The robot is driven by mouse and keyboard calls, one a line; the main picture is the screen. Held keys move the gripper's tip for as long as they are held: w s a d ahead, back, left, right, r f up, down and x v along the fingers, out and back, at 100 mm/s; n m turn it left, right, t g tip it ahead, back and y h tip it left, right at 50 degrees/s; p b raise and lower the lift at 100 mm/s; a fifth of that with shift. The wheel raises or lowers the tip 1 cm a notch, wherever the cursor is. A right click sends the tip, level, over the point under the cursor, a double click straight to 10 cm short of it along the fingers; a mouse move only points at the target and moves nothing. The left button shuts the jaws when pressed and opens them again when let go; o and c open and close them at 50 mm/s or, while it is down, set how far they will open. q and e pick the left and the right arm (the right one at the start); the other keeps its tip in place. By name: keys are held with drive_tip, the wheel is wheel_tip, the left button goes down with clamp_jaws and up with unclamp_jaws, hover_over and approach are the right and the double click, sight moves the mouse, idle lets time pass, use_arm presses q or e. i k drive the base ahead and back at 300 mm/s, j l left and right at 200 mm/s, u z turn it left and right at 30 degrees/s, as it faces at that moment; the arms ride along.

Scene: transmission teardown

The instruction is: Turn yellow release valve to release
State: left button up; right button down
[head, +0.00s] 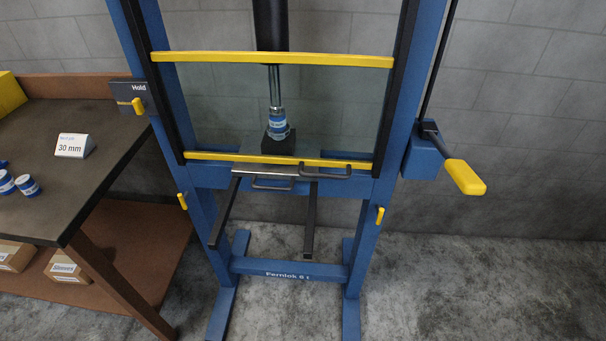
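A blue shop press frame (381,215) stands in front of me. On its left post is a dark plate (124,90) marked "Hold", and a small yellow valve handle (138,106) sits on it, pointing roughly downward. The rest of the plate's lettering is too small to read. A chrome ram (274,85) reaches down behind the clear guard to a blue-and-white banded part (277,127) above a dark block (278,144). I cannot tell whether they touch. Neither of my grippers shows in the head view.
A yellow-gripped pump lever (465,177) sticks out at the right. The yellow-edged guard (270,59) covers the press opening. A workbench (45,120) at the left holds a "30 mm" sign (73,146) and banded cylinders (27,186). Floor at the right is clear.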

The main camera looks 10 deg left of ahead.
sight(139, 106)
drive_tip(key=u, duration=1.35)
drive_tip(key=z, duration=0.25)
drive_tip(key=i+j+z, duration=0.2)
drive_tip(key=j+z, duration=0.3)
drive_tip(key=i+j+z, duration=0.1)
drive_tip(key=j+z, duration=0.2)
drive_tip(key=z, duration=0.2)
drive_tip(key=j+z, duration=0.45)
drive_tip(key=i+j, duration=0.05)
